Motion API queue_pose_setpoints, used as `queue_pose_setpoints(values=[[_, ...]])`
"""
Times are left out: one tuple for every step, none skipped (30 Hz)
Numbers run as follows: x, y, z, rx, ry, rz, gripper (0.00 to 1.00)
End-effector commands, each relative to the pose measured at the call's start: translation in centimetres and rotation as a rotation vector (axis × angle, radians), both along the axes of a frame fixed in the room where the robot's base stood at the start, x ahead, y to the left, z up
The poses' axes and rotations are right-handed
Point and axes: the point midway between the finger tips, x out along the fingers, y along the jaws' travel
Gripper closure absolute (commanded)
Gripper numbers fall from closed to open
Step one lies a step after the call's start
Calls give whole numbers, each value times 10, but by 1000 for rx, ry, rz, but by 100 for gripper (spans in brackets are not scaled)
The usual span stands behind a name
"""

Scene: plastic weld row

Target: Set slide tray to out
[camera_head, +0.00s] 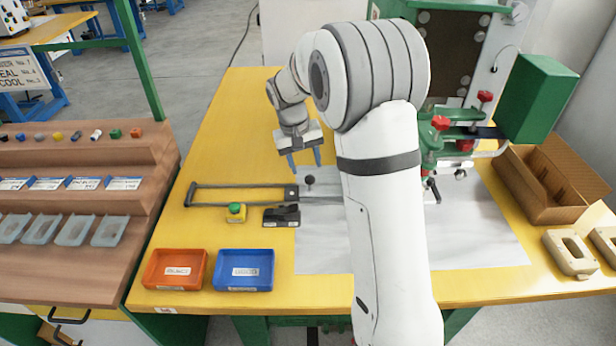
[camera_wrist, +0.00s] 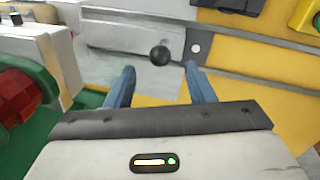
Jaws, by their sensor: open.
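The slide tray (camera_wrist: 118,38) is a silver plate with a round black knob (camera_wrist: 160,56) on it. In the head view the knob (camera_head: 309,181) stands near the right end of the grey rails (camera_head: 235,186), and my arm hides much of the tray. The rails run left to a closed end over the yellow bench. My gripper (camera_head: 305,161) is open and empty, its two blue fingers pointing down just above the knob. In the wrist view the knob appears between the fingertips (camera_wrist: 159,70), slightly beyond them; I see no contact.
Orange (camera_head: 174,270) and blue (camera_head: 243,270) bins stand nearer. The green machine with red knobs (camera_head: 440,123) is to the right. Bench left of the rails is clear.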

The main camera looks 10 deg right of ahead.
Motion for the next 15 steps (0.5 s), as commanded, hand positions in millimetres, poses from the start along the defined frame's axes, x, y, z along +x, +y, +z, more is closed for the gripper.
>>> queue_pose_setpoints(values=[[-1,-2,-11,0,4,-1,51],[0,-3,-16,0,3,-2,51],[-1,-4,-22,0,3,-2,51],[-1,-5,-26,0,3,-1,51],[-1,-6,-31,0,3,-1,51],[-1,-7,-36,0,3,-1,51],[-1,-7,-39,0,2,0,51],[0,-8,-42,0,1,1,51],[0,-9,-45,0,1,1,51],[0,-9,-47,0,1,1,51],[0,-9,-48,0,0,1,51],[0,-9,-50,0,0,1,51],[0,-10,-51,0,-1,2,51],[0,-10,-51,0,-1,2,51],[0,-10,-51,0,-1,2,51]])
